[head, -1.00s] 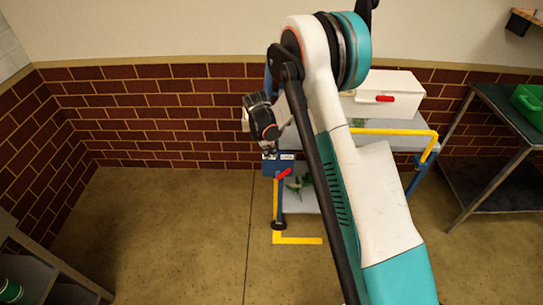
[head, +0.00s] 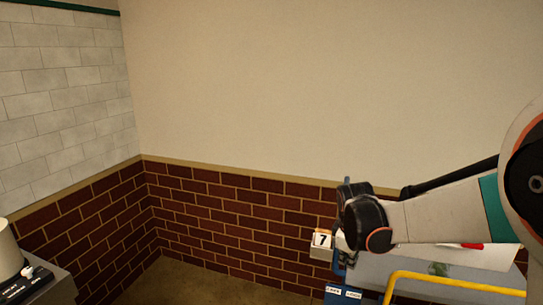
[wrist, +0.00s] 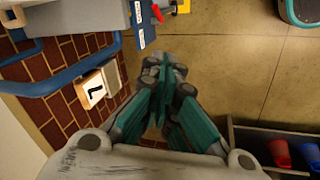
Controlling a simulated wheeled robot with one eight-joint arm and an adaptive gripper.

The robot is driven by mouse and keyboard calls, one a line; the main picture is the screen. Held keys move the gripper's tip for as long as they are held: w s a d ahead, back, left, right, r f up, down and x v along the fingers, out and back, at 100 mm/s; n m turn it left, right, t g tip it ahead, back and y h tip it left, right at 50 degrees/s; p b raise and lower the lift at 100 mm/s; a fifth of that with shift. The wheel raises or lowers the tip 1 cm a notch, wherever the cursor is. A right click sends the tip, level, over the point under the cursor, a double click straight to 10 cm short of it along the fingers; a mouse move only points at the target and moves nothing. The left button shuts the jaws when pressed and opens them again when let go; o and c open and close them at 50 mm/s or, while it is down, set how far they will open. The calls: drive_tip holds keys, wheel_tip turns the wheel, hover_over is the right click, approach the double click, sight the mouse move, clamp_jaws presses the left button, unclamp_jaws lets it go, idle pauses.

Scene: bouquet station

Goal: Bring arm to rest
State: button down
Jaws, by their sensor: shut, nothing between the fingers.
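My gripper (wrist: 164,82) shows in the wrist view with its teal and grey fingers together and nothing between them. It points down over the open floor, beside the cart's blue-railed end. In the head view my arm comes in from the right edge, with its dark wrist end above the near end of the cart (head: 460,289). The fingers are not clear in the head view. The cart's grey body (wrist: 85,14) and blue rail (wrist: 62,80) lie to the upper left of the gripper in the wrist view.
A number 7 sign (head: 321,240) is by the brick wall (head: 230,215). A yellow rail (head: 450,283) edges the cart. In the wrist view, a dark bin (wrist: 245,138) holds a red cup (wrist: 280,153) and a blue cup (wrist: 311,155). The floor (wrist: 225,70) between is clear.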

drive_tip(key=s+r+m+t, duration=0.1)
drive_tip(key=s+r+m, duration=0.2)
drive_tip(key=s+r, duration=0.3)
drive_tip(key=s+r+m+t, duration=0.15)
drive_tip(key=s+r, duration=0.25)
drive_tip(key=s, duration=0.4)
drive_tip(key=s+a+m+t+y, duration=0.1)
drive_tip(key=s+m, duration=0.5)
drive_tip(key=s, duration=0.6)
drive_tip(key=shift+s+a+f, duration=0.3)
drive_tip(key=shift+f, duration=0.15)
